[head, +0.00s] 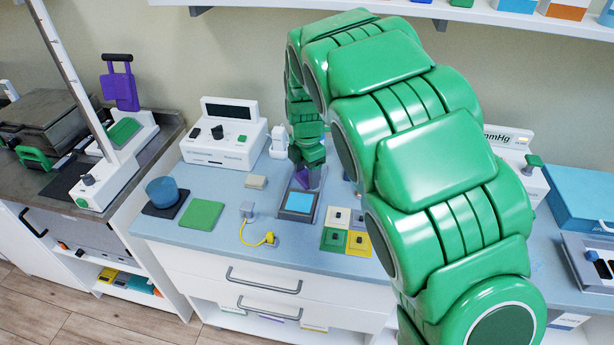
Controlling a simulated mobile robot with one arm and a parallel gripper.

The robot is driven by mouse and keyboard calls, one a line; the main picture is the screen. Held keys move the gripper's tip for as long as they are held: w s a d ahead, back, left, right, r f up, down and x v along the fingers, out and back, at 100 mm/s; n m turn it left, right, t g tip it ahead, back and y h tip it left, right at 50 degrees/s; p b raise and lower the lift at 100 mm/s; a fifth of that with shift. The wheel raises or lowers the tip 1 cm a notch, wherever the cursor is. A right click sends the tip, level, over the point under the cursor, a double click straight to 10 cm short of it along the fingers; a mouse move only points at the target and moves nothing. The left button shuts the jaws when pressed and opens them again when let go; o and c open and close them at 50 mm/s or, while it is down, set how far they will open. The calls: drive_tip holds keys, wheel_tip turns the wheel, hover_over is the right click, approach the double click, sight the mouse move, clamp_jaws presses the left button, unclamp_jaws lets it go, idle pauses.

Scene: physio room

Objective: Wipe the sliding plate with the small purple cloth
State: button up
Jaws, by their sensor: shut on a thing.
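My gripper (308,172) points down over the blue counter, at the back end of a grey tray-like unit. It is shut on the small purple cloth (301,179), of which only a little shows under the fingers. The grey unit bears a bright light-blue square (299,201); this looks like the sliding plate. The cloth is just behind the blue square. I cannot tell whether the cloth touches the surface below it. My arm hides part of the counter to the right.
Left of the unit are a beige block (256,182), a green pad (201,214) and a blue bowl (162,191). A yellow-corded plug (268,239) lies in front. Coloured square blocks (345,232) stand close right. A white device (223,135) stands behind left.

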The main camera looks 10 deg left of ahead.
drive_tip(key=shift+r, duration=0.55)
drive_tip(key=shift+f, duration=0.15)
